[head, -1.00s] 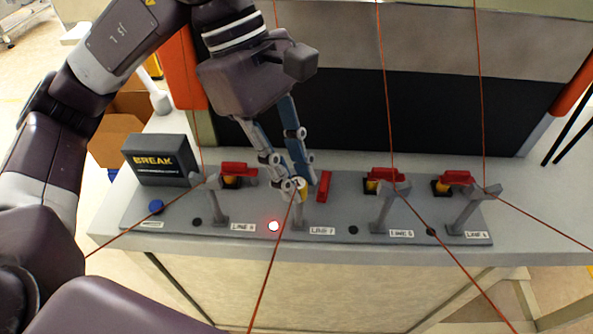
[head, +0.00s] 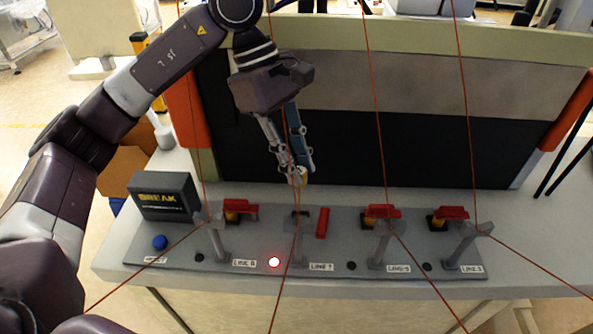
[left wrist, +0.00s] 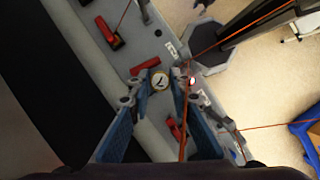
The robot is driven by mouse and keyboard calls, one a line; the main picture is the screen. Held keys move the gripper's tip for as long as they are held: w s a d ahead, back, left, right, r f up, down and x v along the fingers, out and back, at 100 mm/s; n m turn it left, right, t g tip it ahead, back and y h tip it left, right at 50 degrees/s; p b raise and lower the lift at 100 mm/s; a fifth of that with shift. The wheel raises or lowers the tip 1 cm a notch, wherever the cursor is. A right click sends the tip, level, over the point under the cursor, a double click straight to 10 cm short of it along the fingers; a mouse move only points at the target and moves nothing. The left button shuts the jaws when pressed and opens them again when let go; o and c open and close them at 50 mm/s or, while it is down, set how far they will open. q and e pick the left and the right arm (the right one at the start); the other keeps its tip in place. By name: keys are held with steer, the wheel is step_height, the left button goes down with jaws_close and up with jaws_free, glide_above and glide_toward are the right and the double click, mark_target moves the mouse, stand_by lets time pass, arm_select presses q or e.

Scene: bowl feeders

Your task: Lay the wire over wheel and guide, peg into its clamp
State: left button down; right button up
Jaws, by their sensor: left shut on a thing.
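My left gripper (head: 298,178) is shut on a yellow peg (head: 304,177), held above and behind the lane 7 clamp (head: 300,213). In the left wrist view the peg's round pale end (left wrist: 160,80) shows between the fingertips. The clamp's red lever (head: 322,223) is swung aside to its right, leaving the dark seat uncovered. The red wire (head: 284,305) comes down from above past the gripper and runs over or beside the grey guide post (head: 298,245) toward the front; I cannot tell if it is seated. I cannot make out the wheel. My right gripper is out of view.
Neighbouring lanes have red levers (head: 381,211) across yellow pegs, with taut wires over their posts (head: 380,246). A black panel (head: 400,140) stands behind.

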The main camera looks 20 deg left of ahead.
arm_select(q)
steer(key=shift+w+a+f+b, duration=0.2)
steer(key=shift+w+f, duration=0.25)
steer(key=shift+w, duration=0.25)
steer(key=shift+w+a+f+b, duration=0.15)
steer(key=shift+w+a+f, duration=0.2)
steer(key=shift+w, duration=0.4)
steer(key=shift+w+a+f+b, duration=0.1)
steer(key=shift+w+f+b, duration=0.1)
steer(key=shift+w+f, duration=0.4)
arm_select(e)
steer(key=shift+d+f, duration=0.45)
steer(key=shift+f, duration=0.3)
arm_select(q)
steer(key=shift+w+r, duration=0.1)
steer(key=shift+w, duration=0.05)
